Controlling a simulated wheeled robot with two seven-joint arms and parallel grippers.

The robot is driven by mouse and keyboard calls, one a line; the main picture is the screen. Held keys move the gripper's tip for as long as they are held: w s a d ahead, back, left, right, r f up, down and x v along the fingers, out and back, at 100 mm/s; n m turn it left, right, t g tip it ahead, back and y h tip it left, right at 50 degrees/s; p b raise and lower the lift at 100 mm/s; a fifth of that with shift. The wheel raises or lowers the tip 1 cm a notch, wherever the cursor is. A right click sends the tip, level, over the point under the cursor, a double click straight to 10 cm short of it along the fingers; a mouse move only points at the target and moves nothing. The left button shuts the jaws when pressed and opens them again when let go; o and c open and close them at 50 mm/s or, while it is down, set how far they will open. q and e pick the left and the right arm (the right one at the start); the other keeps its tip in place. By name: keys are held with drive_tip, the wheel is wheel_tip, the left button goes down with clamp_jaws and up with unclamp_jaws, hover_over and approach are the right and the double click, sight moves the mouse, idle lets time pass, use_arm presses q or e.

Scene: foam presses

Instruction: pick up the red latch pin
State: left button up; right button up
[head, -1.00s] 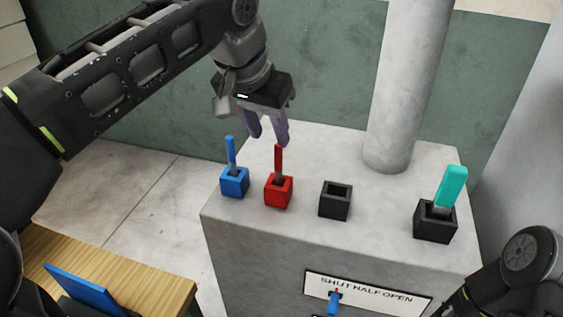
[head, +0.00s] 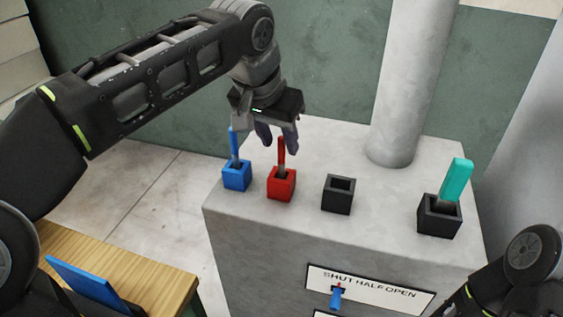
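The red latch pin (head: 281,153) stands upright in a red square socket (head: 281,185) on top of the grey block. My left gripper (head: 277,138) points down right at the pin's upper end. Its two purple-grey fingers are apart, and the red pin shows close to them; whether they touch it I cannot tell. Of my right arm (head: 512,275) only a part shows at the lower right, and its gripper is out of view.
A blue pin (head: 234,146) stands in a blue socket (head: 237,176) just left. An empty black socket (head: 338,195) and a black socket (head: 438,217) with a teal pin (head: 456,180) are to the right. A grey column (head: 398,90) rises behind.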

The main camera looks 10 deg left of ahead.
sight(281, 164)
use_arm(q)
drive_tip(key=shift+x, duration=1.3)
drive_tip(key=shift+c, duration=0.2)
clamp_jaws()
